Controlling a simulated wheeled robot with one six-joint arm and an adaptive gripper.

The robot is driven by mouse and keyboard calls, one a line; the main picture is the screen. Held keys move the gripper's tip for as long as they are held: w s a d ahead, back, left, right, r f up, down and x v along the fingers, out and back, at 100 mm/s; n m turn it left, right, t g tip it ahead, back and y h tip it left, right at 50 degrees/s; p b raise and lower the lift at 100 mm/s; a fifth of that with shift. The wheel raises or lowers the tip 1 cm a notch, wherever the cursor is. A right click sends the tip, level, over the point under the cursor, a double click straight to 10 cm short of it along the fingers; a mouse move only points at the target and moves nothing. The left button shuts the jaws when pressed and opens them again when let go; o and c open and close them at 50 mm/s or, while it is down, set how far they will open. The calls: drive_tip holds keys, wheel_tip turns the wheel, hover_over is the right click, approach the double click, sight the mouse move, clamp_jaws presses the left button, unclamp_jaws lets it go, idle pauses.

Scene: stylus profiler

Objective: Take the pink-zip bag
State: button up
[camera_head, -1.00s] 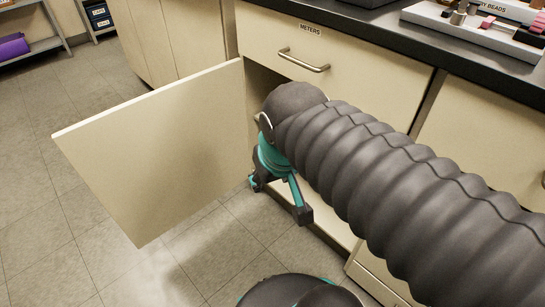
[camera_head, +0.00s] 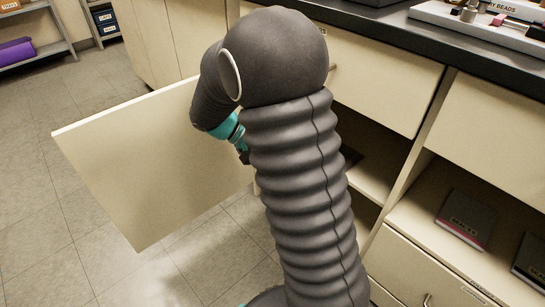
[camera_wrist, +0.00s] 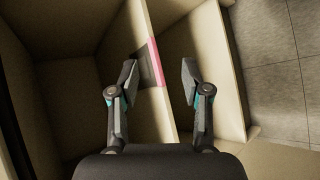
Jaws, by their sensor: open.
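In the wrist view, a dark grey item with a pink strip along its edge (camera_wrist: 156,64), which looks like the pink-zip bag, lies inside the cream cabinet. Its full shape is hidden or too small to tell. My gripper (camera_wrist: 159,73) is open, with its fingertips on either side of the item in the picture. I cannot tell how far off it is, and no contact shows. In the head view, my arm hides the bag and most of the gripper.
The cabinet door (camera_head: 150,170) stands open on the left. A drawer front (camera_head: 385,85) and dark countertop (camera_head: 425,42) are above the opening. Dark books (camera_head: 466,220) lie on the right shelf. A rack (camera_head: 40,50) stands far left. Floor left of the door is clear.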

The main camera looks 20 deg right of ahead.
drive_tip(key=w+f+g+h, duration=0.1)
drive_tip(key=w+f+h, duration=0.3)
drive_tip(key=w+f, duration=0.2)
drive_tip(key=shift+d+f+h+b, duration=0.3)
drive_tip(key=shift+d+f, duration=0.05)
drive_tip(key=shift+f, duration=0.05)
drive_tip(key=x, duration=1.3)
drive_tip(key=shift+s+d, duration=0.2)
drive_tip(key=shift+d, duration=0.15)
drive_tip(key=shift+c, duration=0.3)
clamp_jaws()
